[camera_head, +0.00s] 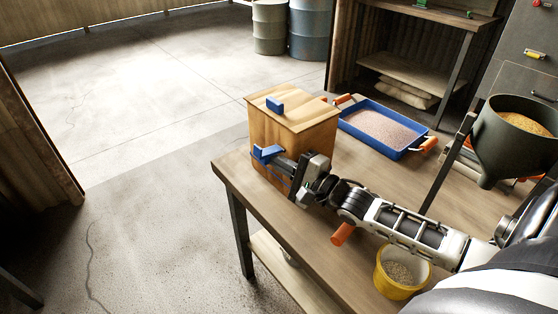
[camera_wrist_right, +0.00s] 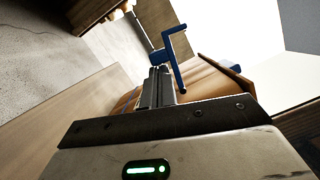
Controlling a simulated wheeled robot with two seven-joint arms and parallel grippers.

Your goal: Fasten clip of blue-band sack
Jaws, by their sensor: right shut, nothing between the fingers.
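A wood-grained tan box-like container (camera_head: 318,128) with a flat lid stands at the table's left corner. A blue piece (camera_head: 275,104) sits on its lid, and a blue bent lever (camera_head: 266,152) sticks out from its front face. My right gripper (camera_head: 282,165) is shut and empty, close beside the lever. In the right wrist view the closed fingers (camera_wrist_right: 158,72) point at the lever (camera_wrist_right: 174,52), and contact cannot be told. No blue-banded sack or clip can be made out for certain. My left gripper is not in view.
A blue tray (camera_head: 345,127) of pinkish grains lies behind the container. A yellow bucket (camera_head: 382,283) and dark hopper (camera_head: 500,150) are to the right. Pale sacks (camera_head: 400,90) lie on a shelf at the back. The wooden table (camera_head: 232,172) has its left edge near the container.

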